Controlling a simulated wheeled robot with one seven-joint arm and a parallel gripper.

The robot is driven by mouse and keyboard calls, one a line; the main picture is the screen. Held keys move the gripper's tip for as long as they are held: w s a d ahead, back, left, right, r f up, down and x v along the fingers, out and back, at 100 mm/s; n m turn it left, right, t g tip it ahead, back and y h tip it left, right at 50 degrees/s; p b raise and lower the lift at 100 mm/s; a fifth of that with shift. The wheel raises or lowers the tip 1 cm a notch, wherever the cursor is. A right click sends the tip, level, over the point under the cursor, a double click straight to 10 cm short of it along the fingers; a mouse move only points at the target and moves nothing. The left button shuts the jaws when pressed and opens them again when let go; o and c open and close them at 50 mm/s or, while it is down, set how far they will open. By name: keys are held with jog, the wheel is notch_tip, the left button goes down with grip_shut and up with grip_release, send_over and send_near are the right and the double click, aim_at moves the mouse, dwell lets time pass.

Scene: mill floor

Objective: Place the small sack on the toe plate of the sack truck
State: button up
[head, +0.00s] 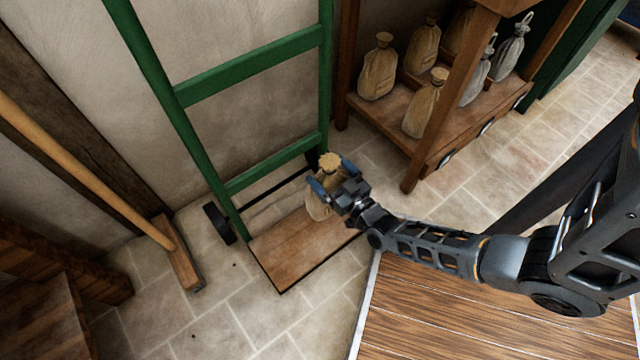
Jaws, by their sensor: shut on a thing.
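The sack truck (253,69) has a green frame and leans upright against the wall. Its flat brown wooden toe plate (290,252) reaches out over the stone floor. My gripper (332,178) is shut on the neck of the small tan sack (318,207). The sack hangs upright over the back right part of the toe plate, in front of the truck's right rail. My gripper partly hides the sack. I cannot tell whether its base touches the plate.
A wooden shelf (388,123) with several tan and grey sacks stands at the back right. A broom (178,255) leans left of the truck, near its wheel (219,223). A plank-topped surface (450,315) lies at the front right. The toe plate's front left is bare.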

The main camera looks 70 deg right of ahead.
jog(key=w+a+f+b, duration=0.5)
jog(key=a+f, duration=0.3)
jog(key=f, duration=0.1)
jog(key=shift+a+f+b, duration=0.15)
jog(key=shift+f+b, duration=0.15)
jog(key=shift+b, duration=0.1)
jog(key=o, duration=1.7)
jog(key=shift+f, duration=0.15)
jog(key=shift+c, duration=0.2)
jog(key=shift+s, duration=0.15)
